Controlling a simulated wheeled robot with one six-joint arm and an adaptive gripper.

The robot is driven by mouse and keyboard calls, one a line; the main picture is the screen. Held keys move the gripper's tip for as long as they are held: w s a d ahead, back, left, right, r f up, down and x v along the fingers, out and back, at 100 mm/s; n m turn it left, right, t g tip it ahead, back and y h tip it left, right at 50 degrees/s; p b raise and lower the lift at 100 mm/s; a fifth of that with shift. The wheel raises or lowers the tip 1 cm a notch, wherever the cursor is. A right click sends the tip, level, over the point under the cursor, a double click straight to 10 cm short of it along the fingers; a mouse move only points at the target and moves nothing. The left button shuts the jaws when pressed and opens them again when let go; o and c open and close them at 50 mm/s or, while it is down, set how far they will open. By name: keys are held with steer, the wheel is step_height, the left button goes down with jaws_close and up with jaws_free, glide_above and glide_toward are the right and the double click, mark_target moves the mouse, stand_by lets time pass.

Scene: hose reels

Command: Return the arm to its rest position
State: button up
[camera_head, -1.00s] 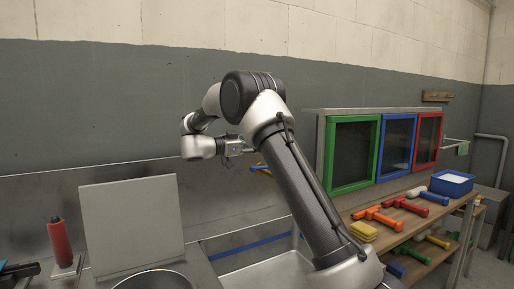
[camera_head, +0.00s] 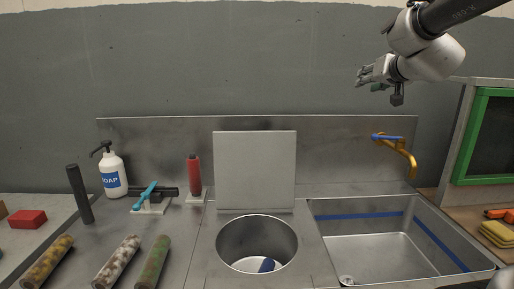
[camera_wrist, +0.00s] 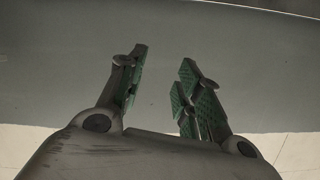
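My arm reaches in from the upper right of the head view. My gripper (camera_head: 372,76) is raised in front of the grey wall, above the steel counter and clear of everything. In the wrist view my gripper (camera_wrist: 160,85) shows two fingers with green pads standing apart, with nothing between them. Only the grey and cream wall is behind them.
Below are a sink basin (camera_head: 370,255) with an orange tap (camera_head: 400,150), and a round bin (camera_head: 256,245) with a raised lid (camera_head: 254,170). A soap bottle (camera_head: 113,174), a red cylinder (camera_head: 193,173) and several rollers stand or lie left. A green-framed cabinet (camera_head: 465,150) is at right.

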steer(key=s+d+f+g, duration=0.1)
steer(key=s+f+g, duration=0.2)
steer(key=s+f, duration=0.3)
steer(key=s+d+f+n+g, duration=0.1)
steer(key=s+f+g, duration=0.3)
steer(key=s, duration=1.1)
steer(key=s+d+f+n+g, duration=0.1)
steer(key=s+d+f+g, duration=0.1)
steer(key=s+f, duration=0.6)
steer(key=s+g, duration=0.1)
steer(key=s, duration=0.2)
steer(key=shift+s+f+g+h, duration=0.2)
steer(key=shift+s+g+h, duration=0.1)
steer(key=shift+h, duration=0.1)
